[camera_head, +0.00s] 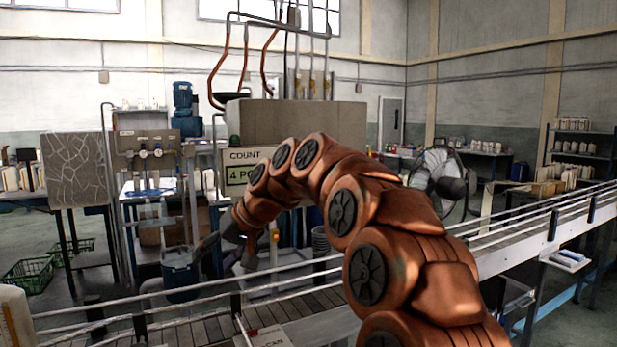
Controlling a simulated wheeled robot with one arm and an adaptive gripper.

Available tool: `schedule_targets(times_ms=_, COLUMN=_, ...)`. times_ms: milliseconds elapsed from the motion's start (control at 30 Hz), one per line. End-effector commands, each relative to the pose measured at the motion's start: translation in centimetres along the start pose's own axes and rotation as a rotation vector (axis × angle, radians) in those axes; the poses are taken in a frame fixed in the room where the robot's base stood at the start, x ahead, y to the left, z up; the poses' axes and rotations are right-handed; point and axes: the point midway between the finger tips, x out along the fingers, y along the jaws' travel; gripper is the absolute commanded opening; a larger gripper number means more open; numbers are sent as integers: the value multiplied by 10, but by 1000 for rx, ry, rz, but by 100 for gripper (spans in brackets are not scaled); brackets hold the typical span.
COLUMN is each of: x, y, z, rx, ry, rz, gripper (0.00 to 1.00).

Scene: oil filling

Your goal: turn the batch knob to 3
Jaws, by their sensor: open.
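My copper-coloured arm reaches from the lower right up and over to the middle, then bends down. My gripper (240,240) is at its far end, small and dark, in front of the filling machine and above the conveyor. Its fingers are hard to make out, and I see nothing held. I cannot pick out the batch knob or its setting; my arm covers part of the machine's front. The machine (345,120) is a large grey box with a panel (240,168) reading "COUNT" and "4 PC", its right side hidden by my arm.
The conveyor with rails (500,240) crosses the foreground, rising to the right. A gauge stand (150,150) and a cracked grey panel (75,168) stand at left. A blue container (180,270) is below the gauges. Green crates (30,273) lie on the floor. A fan (440,175) stands behind.

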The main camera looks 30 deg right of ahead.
Motion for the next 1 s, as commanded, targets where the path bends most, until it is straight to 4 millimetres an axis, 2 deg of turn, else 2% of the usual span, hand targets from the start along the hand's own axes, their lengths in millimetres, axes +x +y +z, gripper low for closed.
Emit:
schedule_targets(times_ms=33, x=-1, y=8, z=-21, rx=7, ry=41, rz=-12, gripper=60)
schedule_targets(times_ms=200, x=-14, y=35, z=-84, rx=23, ry=175, rz=-47, gripper=60)
schedule_targets(times_ms=400, x=-39, y=76, z=-146, rx=32, ry=339, rz=-61, gripper=60)
schedule_targets(times_ms=500, x=-52, y=99, z=-171, rx=30, ry=417, rz=-56, gripper=60)
schedule_targets(times_ms=733, x=-86, y=154, z=-212, rx=11, ry=593, rz=-18, gripper=60)
schedule_targets(times_ms=1000, x=-127, y=209, z=-235, rx=-55, ry=780, rz=73, gripper=60)
